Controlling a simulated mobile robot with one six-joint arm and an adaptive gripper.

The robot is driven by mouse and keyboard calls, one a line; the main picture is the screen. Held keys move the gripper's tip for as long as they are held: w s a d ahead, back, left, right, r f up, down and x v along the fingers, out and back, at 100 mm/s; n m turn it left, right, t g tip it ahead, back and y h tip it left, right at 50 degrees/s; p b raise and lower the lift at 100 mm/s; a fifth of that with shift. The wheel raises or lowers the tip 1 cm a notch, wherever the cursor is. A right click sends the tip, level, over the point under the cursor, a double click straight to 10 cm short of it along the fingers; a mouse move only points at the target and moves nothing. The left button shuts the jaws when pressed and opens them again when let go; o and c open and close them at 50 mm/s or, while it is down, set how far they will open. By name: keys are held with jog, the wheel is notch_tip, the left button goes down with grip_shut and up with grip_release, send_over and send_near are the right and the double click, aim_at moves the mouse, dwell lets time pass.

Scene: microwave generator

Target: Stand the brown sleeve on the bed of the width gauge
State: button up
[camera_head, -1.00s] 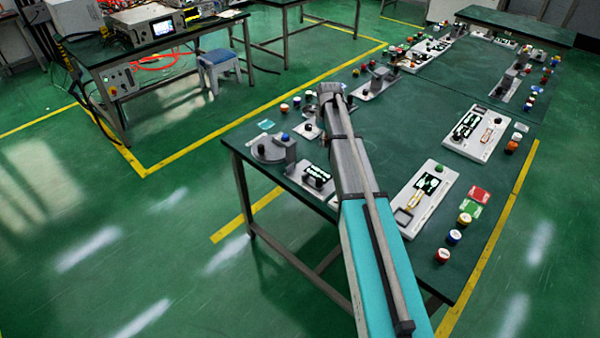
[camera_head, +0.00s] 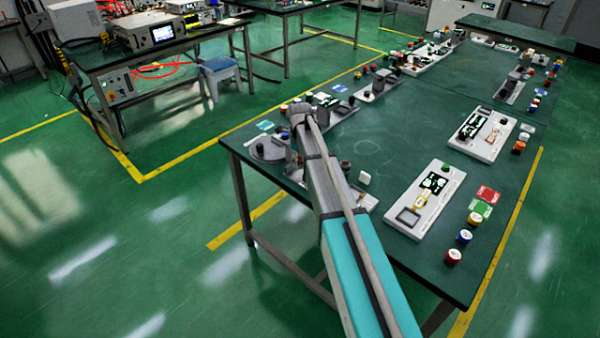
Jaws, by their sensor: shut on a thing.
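My arm (camera_head: 322,190) reaches from the bottom of the head view up over the near left part of the green table. My gripper is hidden behind or below the arm, so I cannot see its fingers or anything in them. I cannot make out the brown sleeve. I cannot tell for sure which device is the width gauge. A grey device with a round disc (camera_head: 268,150) stands at the table's near left corner, just left of the arm. Another grey base (camera_head: 364,202) shows partly on the arm's right side, the rest of it covered by the arm.
A white panel with a display (camera_head: 428,198) lies on the right of the table (camera_head: 385,150), a second panel (camera_head: 487,135) behind it. Red and green pads (camera_head: 484,200) and several round caps (camera_head: 454,257) line the right edge. The table's middle is mostly bare.

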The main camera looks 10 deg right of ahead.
aim_at(298, 174)
jog(key=shift+a+f, duration=0.1)
dwell(0.3)
jog(key=shift+s+a+f+b, duration=0.1)
jog(key=shift+a+f+b, duration=0.25)
jog(key=shift+f+b, duration=1.6)
jog(key=shift+b, duration=0.05)
jog(key=shift+f, duration=0.15)
jog(key=o, duration=1.3)
jog(key=shift+r, duration=0.3)
notch_tip(298, 174, up, 12)
jog(key=p, duration=1.2)
jog(key=shift+f, duration=0.1)
